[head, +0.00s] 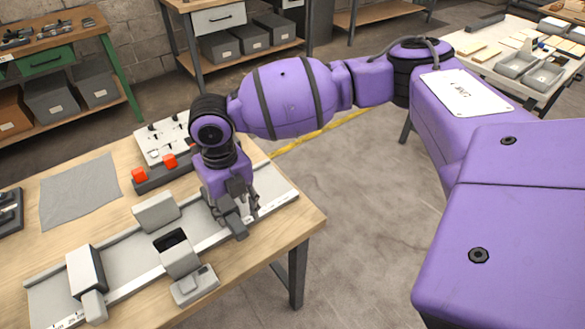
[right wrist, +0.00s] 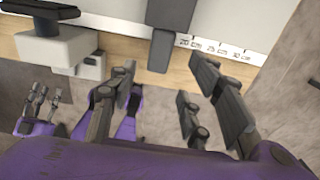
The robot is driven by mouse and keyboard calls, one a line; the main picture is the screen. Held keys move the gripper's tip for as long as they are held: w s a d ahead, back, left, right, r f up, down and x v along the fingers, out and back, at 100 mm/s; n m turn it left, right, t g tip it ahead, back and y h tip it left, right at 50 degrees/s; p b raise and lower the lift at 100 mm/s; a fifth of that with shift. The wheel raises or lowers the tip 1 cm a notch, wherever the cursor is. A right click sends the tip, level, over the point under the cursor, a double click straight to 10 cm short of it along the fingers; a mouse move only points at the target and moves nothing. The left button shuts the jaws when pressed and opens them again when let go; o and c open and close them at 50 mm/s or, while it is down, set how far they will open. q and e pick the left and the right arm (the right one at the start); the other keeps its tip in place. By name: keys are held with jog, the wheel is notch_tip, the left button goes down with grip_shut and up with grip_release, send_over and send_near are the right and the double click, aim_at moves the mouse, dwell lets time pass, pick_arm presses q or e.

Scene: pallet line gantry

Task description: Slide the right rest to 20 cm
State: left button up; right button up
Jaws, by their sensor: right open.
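In the head view the gripper (head: 234,208) points down over the rail. The scale strip (right wrist: 215,48) reads 20, 25 and 30 cm, the 20 mark just right of the tongue. Purple-and-grey fingers (right wrist: 40,105), probably my left gripper, show low in the wrist view.
The left rest (head: 85,268) sits at the rail's left end. A grey clamp-like block (head: 178,253), a pale plate (head: 156,212) and a small grey block (head: 194,285) stand left of my gripper. The rail's right end (head: 280,200) looks clear.

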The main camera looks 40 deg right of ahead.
aim_at(238, 225)
jog(key=shift+w+a+f, duration=0.15)
jog(key=shift+w+f, duration=0.35)
jog(key=shift+w, duration=0.05)
jog(key=f, duration=0.1)
jog(key=s+f, duration=0.1)
jog(key=f, duration=0.1)
jog(key=shift+s+f, duration=0.35)
jog(key=shift+w+f, duration=0.15)
jog(key=shift+f, duration=0.45)
jog(key=shift+w+f, duration=0.15)
jog(key=shift+f, duration=0.6)
jog(key=shift+s, duration=0.1)
pick_arm(q)
jog(key=shift+w+d, duration=0.1)
jog(key=shift+w, duration=0.1)
pick_arm(e)
grip_shut()
